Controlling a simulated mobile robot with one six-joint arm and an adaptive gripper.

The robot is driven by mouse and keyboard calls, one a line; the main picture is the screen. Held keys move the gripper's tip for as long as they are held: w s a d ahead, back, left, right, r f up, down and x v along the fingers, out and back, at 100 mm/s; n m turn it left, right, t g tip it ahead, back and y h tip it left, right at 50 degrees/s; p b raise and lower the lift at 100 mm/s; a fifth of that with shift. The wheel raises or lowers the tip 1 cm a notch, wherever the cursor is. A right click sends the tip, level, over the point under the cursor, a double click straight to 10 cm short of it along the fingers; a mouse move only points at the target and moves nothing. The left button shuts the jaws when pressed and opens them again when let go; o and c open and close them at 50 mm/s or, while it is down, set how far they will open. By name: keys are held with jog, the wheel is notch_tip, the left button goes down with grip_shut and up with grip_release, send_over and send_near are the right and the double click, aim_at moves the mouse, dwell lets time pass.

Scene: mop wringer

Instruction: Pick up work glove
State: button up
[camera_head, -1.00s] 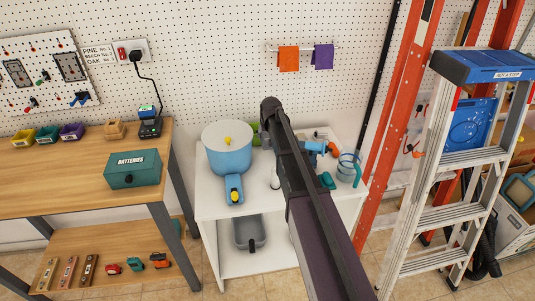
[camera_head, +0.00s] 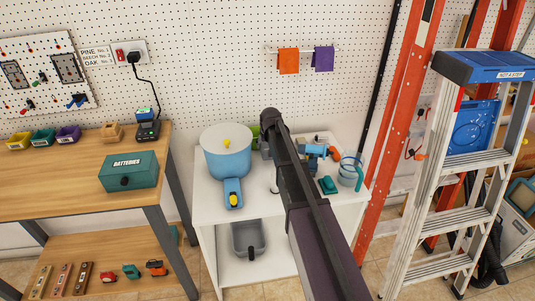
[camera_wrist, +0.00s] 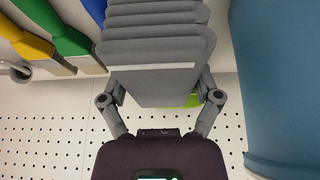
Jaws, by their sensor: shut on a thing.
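In the wrist view the work glove (camera_wrist: 168,62) is a grey, ridged shape filling the space between the fingers of my gripper (camera_wrist: 160,98). The fingers bear on it from both sides, so my gripper is shut on it. In the head view my dark arm reaches over the white table and hides my gripper and most of what is under it. I cannot tell there whether the glove is clear of the table.
A blue bucket-like container (camera_head: 227,158) stands on the white table (camera_head: 208,206), close beside the glove in the wrist view (camera_wrist: 285,80). Coloured tools (camera_wrist: 75,45) are at the other side. A clear jug (camera_head: 350,170) is on the right, near a stepladder (camera_head: 455,185).

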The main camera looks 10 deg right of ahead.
jog(key=shift+f+b, duration=1.75)
jog(key=shift+f, duration=0.25)
jog(key=shift+f, duration=0.15)
jog(key=o, duration=0.8)
jog(key=shift+c, duration=0.2)
jog(key=p+v, duration=1.1)
jog(key=v, duration=0.1)
jog(key=s+f+g, duration=0.1)
jog(key=s+g, duration=0.3)
jog(key=s, duration=2.5)
jog(key=shift+s+g, duration=0.2)
jog(key=shift+g, duration=0.1)
